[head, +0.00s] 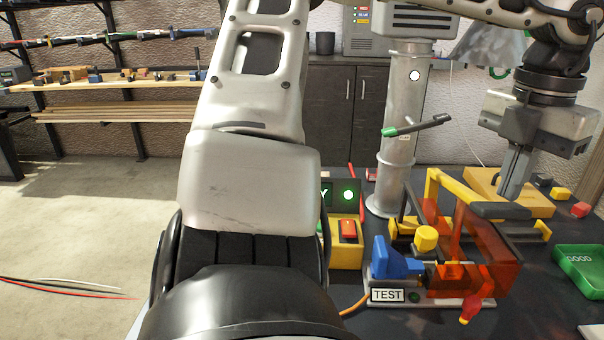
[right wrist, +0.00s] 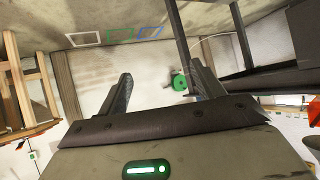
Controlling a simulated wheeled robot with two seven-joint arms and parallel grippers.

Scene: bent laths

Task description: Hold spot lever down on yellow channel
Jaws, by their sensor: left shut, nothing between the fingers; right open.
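A lever with a dark grip (head: 500,210) and a yellow arm (head: 450,182) stands over a bench fixture with translucent orange guards (head: 482,250). My left gripper (head: 511,194) is shut and empty, pointing down, its tips at or just above the dark grip; I cannot tell whether they touch. Below the lever is a fixture with a blue block (head: 391,260), a yellow knob (head: 425,238) and a TEST label. I cannot tell for sure which part is the yellow channel. My right gripper (right wrist: 161,72) is open and empty in the right wrist view, outside the head view.
A grey column (head: 402,160) with a green-tipped bar (head: 418,126) stands behind the fixture. A yellow box with a red switch (head: 348,231) is left of it; a green GOOD tray (head: 580,268) is right. My left arm hides much of the centre. Shelves (head: 120,84) stand at left.

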